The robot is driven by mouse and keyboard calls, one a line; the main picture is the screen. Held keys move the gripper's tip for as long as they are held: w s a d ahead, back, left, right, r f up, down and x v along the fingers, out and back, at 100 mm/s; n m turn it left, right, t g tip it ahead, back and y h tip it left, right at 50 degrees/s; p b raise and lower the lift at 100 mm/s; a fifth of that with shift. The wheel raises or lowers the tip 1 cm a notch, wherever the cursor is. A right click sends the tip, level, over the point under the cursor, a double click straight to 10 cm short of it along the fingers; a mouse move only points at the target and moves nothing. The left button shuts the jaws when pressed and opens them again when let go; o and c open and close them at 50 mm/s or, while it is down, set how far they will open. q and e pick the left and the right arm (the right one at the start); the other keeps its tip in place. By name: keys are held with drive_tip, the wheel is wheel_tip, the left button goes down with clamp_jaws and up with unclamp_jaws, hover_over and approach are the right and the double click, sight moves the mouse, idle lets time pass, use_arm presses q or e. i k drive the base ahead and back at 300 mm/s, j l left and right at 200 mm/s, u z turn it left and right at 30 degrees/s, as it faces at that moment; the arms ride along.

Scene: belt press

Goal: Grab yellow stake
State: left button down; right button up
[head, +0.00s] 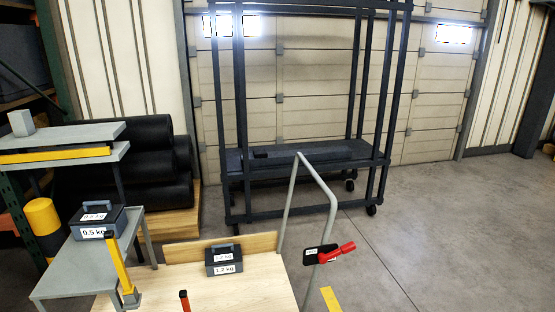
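A yellow upright stake (118,266) stands at the lower left, leaning slightly, with a small yellow foot at its lower end. It is in front of the grey side table and at the left edge of the wooden top. A shorter red upright piece (184,301) shows at the bottom edge, to the right of the stake; its lower part is cut off. Neither of my grippers shows in the head view, so nothing can be seen touching the stake.
A weight box marked 0.5 kg (97,222) sits on the grey table (62,268). Another marked 1.2 kg (223,259) sits on the wooden top (243,289). A dark wheeled rack (234,200) stands behind; floor at right is clear.

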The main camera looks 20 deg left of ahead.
sight(109, 237)
drive_tip(key=u, duration=1.75)
